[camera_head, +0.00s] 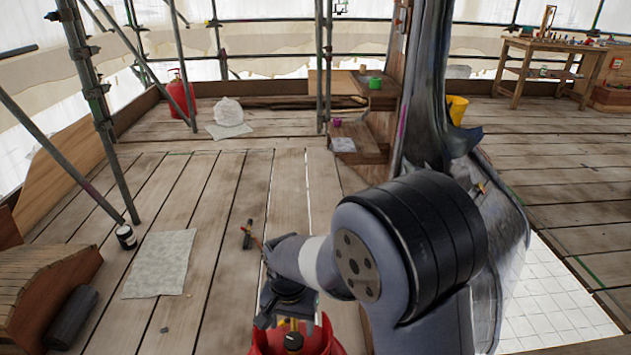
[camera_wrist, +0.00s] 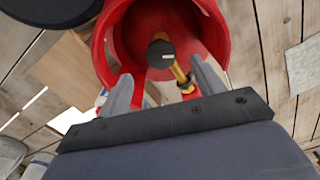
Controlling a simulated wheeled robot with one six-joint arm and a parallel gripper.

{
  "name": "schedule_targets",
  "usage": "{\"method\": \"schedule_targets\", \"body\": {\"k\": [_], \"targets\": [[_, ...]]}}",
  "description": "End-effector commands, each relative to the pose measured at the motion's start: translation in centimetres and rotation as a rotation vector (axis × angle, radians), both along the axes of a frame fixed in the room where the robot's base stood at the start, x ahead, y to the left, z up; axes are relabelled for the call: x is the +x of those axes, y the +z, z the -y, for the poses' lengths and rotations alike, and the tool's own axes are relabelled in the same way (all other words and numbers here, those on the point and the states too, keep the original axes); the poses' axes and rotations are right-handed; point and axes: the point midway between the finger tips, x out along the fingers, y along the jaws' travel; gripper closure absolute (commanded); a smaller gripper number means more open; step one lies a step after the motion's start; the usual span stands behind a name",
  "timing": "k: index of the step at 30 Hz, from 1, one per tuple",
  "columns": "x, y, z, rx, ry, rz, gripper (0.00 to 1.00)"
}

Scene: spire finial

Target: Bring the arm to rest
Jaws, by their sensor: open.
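My gripper (camera_head: 285,312) is low in front of my body in the head view, at the end of the bent arm. In the wrist view its two grey fingers (camera_wrist: 163,80) stand apart with a gap between them, so it is open. Under it is a red round collar or container (camera_head: 318,340), cut off by the lower edge of the head view. It also shows in the wrist view (camera_wrist: 205,35), with a black-capped knob (camera_wrist: 160,52) and a yellow part (camera_wrist: 181,78) inside. The knob appears between and beyond the fingertips; I cannot tell whether anything touches.
Scaffold poles (camera_head: 98,105) rise at left. A dark metal spire (camera_head: 424,90) stands behind my arm. A workbench (camera_head: 552,52) is at far right.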

Motion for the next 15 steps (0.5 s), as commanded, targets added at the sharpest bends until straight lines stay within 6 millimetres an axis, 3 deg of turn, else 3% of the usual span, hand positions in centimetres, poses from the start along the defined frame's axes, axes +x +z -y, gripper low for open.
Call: {"method": "schedule_targets", "body": {"k": [1,6,15], "targets": [[0.1,1.2,0.0,0.002,0.000,0.004,0.36],[0.1,2.9,0.0,0.002,0.001,0.002,0.36],[0.0,3.5,0.0,0.001,0.002,0.001,0.36]]}}
